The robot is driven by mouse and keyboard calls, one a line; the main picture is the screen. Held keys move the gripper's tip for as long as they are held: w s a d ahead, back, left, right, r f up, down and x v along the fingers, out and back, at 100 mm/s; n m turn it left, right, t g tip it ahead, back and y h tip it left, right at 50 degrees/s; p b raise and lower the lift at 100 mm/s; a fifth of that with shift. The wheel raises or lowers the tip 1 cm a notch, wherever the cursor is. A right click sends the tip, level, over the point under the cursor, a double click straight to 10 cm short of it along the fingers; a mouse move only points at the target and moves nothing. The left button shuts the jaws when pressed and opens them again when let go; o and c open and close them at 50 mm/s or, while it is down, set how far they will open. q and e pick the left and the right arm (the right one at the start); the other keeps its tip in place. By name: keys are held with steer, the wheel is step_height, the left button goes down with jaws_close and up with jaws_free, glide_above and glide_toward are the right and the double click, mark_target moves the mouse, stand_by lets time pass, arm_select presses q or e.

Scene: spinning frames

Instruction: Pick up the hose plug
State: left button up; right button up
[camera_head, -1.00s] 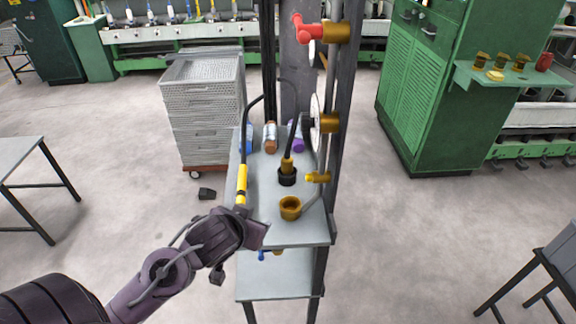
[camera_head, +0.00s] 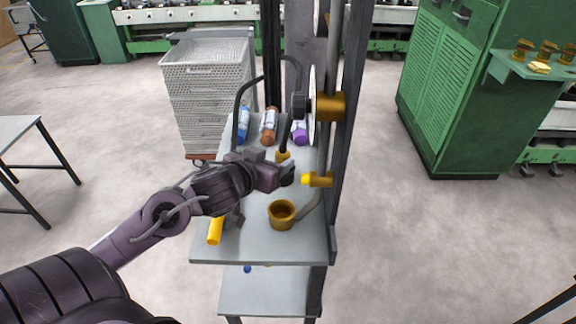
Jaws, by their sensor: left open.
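A black hose (camera_head: 238,108) arches over the small grey stand. One end runs down to a brass fitting (camera_head: 283,156), which looks like the hose plug; its black lower part is hidden behind my gripper. The other end runs down to a yellow cylinder (camera_head: 215,230) at the stand's left front, partly behind my arm. My left gripper (camera_head: 288,174) is open, with its fingertips just in front of and below the brass fitting. I cannot tell whether they touch it. My right gripper is not in view.
A brass cup (camera_head: 282,214) stands on the stand top (camera_head: 255,248). A yellow-tipped brass valve (camera_head: 318,179) juts from the post just right of my gripper. Blue, brown and purple bottles (camera_head: 268,126) stand behind. Stacked grey crates (camera_head: 207,100) are at the back left.

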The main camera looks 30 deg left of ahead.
mark_target(281, 156)
arm_select(q)
steer(key=x, duration=0.3)
steer(key=shift+f, duration=0.15)
steer(key=shift+f+x, duration=0.15)
steer(key=shift+x, duration=1.2)
steer(key=shift+f+x, duration=0.15)
steer(key=shift+x, duration=1.25)
steer(key=shift+s+a, duration=0.1)
steer(key=shift+s, duration=0.1)
steer(key=shift+c, duration=0.5)
steer(key=c, duration=1)
steer(key=shift+r, duration=0.1)
